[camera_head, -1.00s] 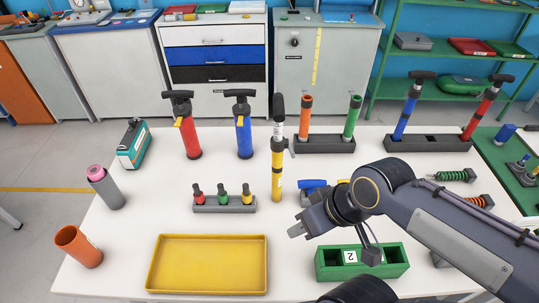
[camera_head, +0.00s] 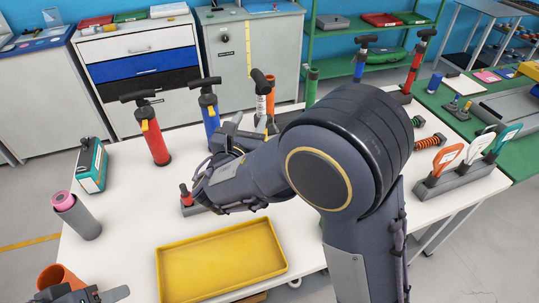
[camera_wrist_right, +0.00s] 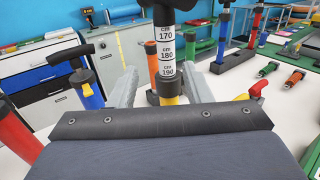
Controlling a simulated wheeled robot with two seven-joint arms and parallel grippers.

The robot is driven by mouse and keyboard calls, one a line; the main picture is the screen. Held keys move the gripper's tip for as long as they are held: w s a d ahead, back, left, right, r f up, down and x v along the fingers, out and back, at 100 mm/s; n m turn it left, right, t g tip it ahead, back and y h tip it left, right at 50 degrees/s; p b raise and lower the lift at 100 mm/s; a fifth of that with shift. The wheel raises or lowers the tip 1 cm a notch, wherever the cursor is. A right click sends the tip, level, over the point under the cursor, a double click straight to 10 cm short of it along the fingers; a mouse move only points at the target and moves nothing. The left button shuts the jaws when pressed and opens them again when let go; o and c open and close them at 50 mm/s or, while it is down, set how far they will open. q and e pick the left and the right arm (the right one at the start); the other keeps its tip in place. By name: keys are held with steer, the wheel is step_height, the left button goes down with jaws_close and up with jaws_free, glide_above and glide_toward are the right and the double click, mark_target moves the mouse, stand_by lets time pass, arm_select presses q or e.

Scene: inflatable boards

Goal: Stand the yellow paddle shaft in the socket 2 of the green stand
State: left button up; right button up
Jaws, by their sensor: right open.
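The yellow paddle shaft (camera_wrist_right: 167,52) has a black grip and a white centimetre label. It stands upright on the table in the right wrist view, between the spread fingers of my right gripper (camera_wrist_right: 160,78). In the head view its black top and label (camera_head: 262,100) rise behind my right gripper (camera_head: 246,132), and its lower part is hidden. My right gripper is open around the shaft, with gaps at the fingers. The green stand is hidden behind my right arm in the head view. My left gripper (camera_head: 88,295) is partly cut off at the lower left; its opening is unclear.
A red pump (camera_head: 154,140) and a blue pump (camera_head: 210,112) stand left of the shaft. A yellow tray (camera_head: 220,262) lies in front. An orange tube (camera_head: 60,280) stands near my left gripper. A grey rack with paddles (camera_head: 462,172) is at right.

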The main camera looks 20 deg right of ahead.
mark_target(260, 110)
steer(key=p+x, duration=0.1)
steer(key=x, duration=0.2)
steer(key=p+x, duration=0.1)
steer(key=x, duration=0.3)
steer(key=shift+d+f, duration=0.25)
steer(key=shift+d, duration=0.2)
steer(key=shift+s, duration=0.1)
steer(key=shift+c, duration=0.5)
jaws_close()
